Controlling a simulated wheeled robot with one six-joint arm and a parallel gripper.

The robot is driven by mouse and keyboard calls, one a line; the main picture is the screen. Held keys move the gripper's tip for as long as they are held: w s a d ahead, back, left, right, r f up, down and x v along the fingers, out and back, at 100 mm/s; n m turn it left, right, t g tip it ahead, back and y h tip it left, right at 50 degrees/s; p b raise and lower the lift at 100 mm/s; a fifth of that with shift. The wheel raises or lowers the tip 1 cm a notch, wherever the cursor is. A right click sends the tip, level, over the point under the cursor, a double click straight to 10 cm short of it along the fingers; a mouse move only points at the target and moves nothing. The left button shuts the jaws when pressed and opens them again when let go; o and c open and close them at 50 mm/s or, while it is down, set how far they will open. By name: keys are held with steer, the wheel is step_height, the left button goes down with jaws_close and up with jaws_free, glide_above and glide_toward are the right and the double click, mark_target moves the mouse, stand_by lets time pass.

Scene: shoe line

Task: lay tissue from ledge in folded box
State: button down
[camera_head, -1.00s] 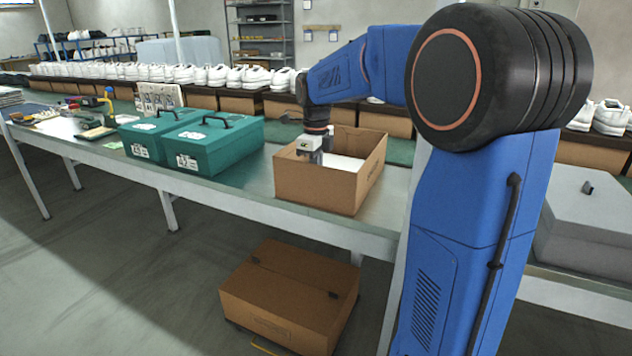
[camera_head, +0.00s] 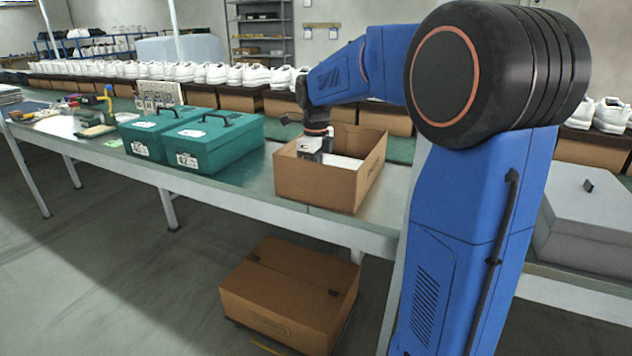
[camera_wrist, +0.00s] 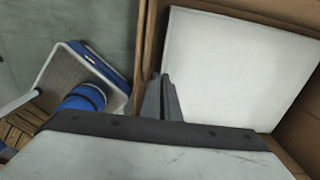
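The tissue (camera_wrist: 235,65) is a flat white sheet inside the open brown cardboard box (camera_head: 312,186). In the head view, part of the tissue (camera_head: 343,163) shows above the near wall. My gripper (camera_wrist: 163,80) is at the left edge of the sheet in the wrist view, just inside the box wall. Its dark fingers are close together and look shut on that edge; the pinch itself is hard to see. In the head view, my gripper (camera_head: 314,157) is at the box opening, partly hidden behind the near wall.
Two green cases (camera_head: 218,145) stand left of the box on the long table (camera_head: 250,192). A closed brown carton (camera_head: 290,293) is on the floor below. A row of white shoes (camera_head: 180,73) lies behind. A grey lidded case (camera_head: 590,215) is at the right.

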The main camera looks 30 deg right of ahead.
steer(key=shift+f, duration=0.45)
stand_by(0.3)
steer(key=c, duration=1.9)
jaws_free()
steer(key=shift+c, duration=0.2)
steer(key=shift+r, duration=0.1)
step_height(320, 180, up, 17)
steer(key=s+a+f+n+t, duration=0.2)
steer(key=s+a+f+n, duration=0.1)
steer(key=s+f+n, duration=0.7)
steer(key=s+a+f+n+t, duration=0.2)
steer(key=s+a+f+n, duration=0.2)
steer(key=s+f+n, duration=0.7)
steer(key=s+n, duration=0.7)
steer(key=s, duration=0.3)
steer(key=shift+f+t, duration=0.2)
steer(key=shift+t, duration=0.2)
